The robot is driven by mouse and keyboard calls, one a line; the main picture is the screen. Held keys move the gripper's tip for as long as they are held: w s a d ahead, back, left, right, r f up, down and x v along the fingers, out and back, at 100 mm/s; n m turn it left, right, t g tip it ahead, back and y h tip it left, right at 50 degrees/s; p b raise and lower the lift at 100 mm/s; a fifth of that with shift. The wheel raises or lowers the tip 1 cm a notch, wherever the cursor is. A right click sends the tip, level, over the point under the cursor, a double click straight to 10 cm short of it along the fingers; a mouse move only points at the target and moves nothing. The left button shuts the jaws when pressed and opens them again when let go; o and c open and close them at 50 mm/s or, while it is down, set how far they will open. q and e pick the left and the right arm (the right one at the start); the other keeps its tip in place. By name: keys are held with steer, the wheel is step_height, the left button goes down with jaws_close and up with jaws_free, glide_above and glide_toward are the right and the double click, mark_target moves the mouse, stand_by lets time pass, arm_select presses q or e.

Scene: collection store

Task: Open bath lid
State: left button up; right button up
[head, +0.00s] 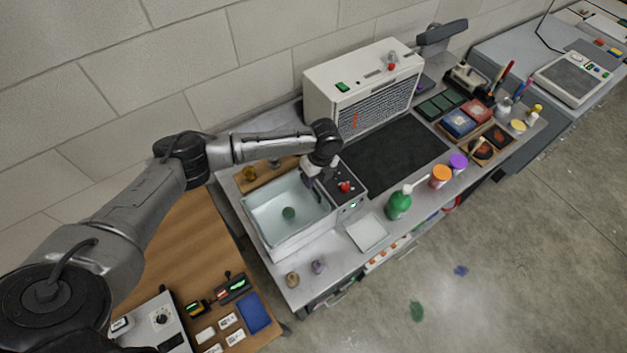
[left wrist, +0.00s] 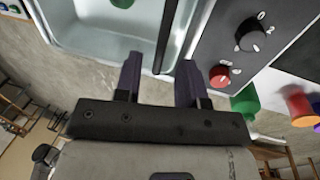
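The bath (head: 262,240) is a pale rectangular basin on the bench, with a small green round object (head: 288,213) inside. It also shows in the left wrist view (left wrist: 62,48), where a thin dark bar (left wrist: 167,38) runs along its side. I cannot tell whether a clear lid covers it. A control box (head: 345,184) with a red knob stands against the bath's right side. My left gripper (left wrist: 159,75) is open and empty, its two dark fingers pointing at the bath's edge near the bar. In the head view the left wrist hides part of that edge. My right gripper is out of view.
A white cabinet (head: 362,85) stands behind a black mat (head: 395,155). A green bottle (head: 398,205), an orange-topped jar (head: 440,176) and a purple-topped jar (head: 458,162) stand along the front. A wooden table (head: 190,255) adjoins at left.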

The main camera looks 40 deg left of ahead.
arm_select(q)
steer(key=shift+s+f, duration=0.2)
steer(key=shift+f, duration=0.85)
steer(key=shift+c, duration=0.5)
jaws_close()
